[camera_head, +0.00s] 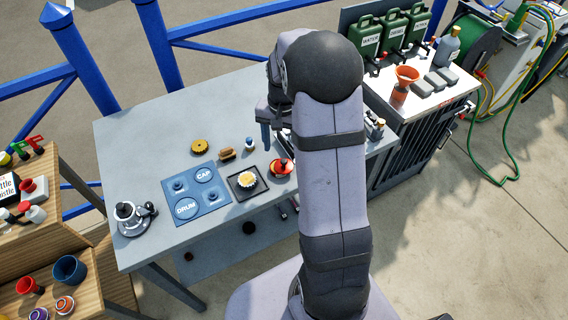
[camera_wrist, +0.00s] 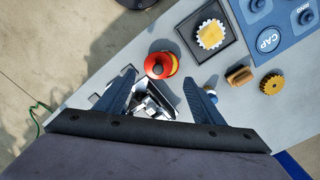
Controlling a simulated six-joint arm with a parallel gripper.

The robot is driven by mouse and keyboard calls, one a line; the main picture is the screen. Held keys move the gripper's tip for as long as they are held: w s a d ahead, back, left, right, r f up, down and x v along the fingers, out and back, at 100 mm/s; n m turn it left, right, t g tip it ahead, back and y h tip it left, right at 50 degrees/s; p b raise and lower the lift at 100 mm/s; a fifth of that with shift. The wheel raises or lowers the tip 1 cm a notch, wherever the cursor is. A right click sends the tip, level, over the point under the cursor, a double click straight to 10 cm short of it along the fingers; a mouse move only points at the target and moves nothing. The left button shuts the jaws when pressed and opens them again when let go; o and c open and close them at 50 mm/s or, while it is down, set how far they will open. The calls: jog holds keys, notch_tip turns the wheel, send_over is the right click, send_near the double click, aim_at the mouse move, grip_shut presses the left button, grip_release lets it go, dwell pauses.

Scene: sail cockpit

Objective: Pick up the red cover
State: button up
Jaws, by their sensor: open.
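The red cover (camera_head: 281,167) is a small round red piece with a dark centre, lying on the grey table (camera_head: 130,155) right of the black square tray (camera_head: 236,190). In the wrist view the red cover (camera_wrist: 156,66) shows a yellow-orange side and sits beyond the fingertips, roughly midway between them. My gripper (camera_wrist: 160,88) is open and empty, its two dark fingers apart above the table. In the head view my gripper (camera_head: 268,128) is partly hidden by my arm, with one finger pointing down behind the cover.
A shiny metal fitting (camera_wrist: 152,103) shows between the fingers. Left are a blue mat (camera_head: 204,195) marked CAP and DRUM and a winch (camera_head: 132,216).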

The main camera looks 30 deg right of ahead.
aim_at(284, 160)
jog(key=shift+s+f+p, duration=0.15)
jog(key=shift+f+p, duration=0.4)
jog(key=shift+f, duration=0.55)
jog(key=shift+s+f+p, duration=0.15)
jog(key=shift+f+p, duration=0.4)
jog(key=shift+f, duration=1.3)
jog(key=c, duration=1.1)
jog(key=shift+o, duration=0.2)
jog(key=shift+d+r, duration=0.1)
notch_tip(284, 160, up, 10)
jog(key=b, duration=0.2)
jog(key=shift+w+p, duration=0.15)
jog(key=shift+p, duration=0.25)
